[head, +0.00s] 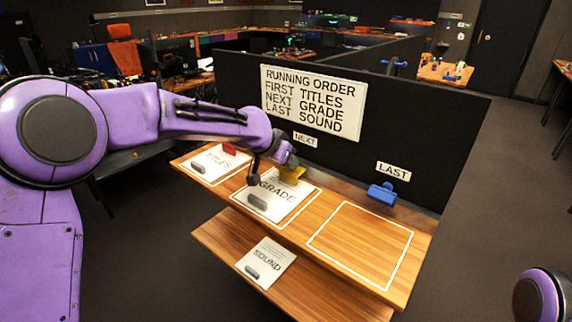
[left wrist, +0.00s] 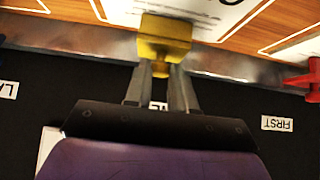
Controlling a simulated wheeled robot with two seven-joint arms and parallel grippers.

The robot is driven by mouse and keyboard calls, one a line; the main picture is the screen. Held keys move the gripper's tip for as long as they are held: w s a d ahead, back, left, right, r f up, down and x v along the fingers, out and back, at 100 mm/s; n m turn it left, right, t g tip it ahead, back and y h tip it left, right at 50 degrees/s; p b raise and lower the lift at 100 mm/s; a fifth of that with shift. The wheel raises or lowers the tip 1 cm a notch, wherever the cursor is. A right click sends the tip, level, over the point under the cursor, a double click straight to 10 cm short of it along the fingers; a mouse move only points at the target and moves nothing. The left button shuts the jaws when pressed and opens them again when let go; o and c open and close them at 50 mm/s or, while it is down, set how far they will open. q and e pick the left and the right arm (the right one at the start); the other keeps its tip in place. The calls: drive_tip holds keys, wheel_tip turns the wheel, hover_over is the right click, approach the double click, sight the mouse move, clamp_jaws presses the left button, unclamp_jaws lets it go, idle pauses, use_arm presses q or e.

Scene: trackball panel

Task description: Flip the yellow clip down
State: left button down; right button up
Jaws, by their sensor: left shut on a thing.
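The yellow clip (head: 293,174) is at the back edge of the upper wooden shelf, under the NEXT label, by the top edge of the GRADE card (head: 272,196). In the left wrist view the yellow clip (left wrist: 165,36) reaches over the top edge of a white card. My left gripper (left wrist: 162,72) is shut on the clip's near end, with one grey finger on each side. In the head view my left gripper (head: 284,160) is partly hidden by its own arm. My right gripper is out of view.
A red clip (head: 230,149) is by the TITLES card (head: 212,161) on the left. A blue clip (head: 382,193) is below the LAST label, behind an empty white outline. The SOUND card (head: 266,262) lies on the lower shelf. A black panel (head: 430,140) rises behind the shelf.

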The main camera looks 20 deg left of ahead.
use_arm(q)
drive_tip(key=c, duration=1.2)
unclamp_jaws()
drive_tip(key=shift+o, duration=1.3)
drive_tip(key=shift+w+d+f, duration=0.1)
drive_tip(key=shift+w+f, duration=0.05)
drive_tip(key=shift+w, duration=0.2)
drive_tip(key=b+v, duration=0.1)
drive_tip(key=v, duration=0.9)
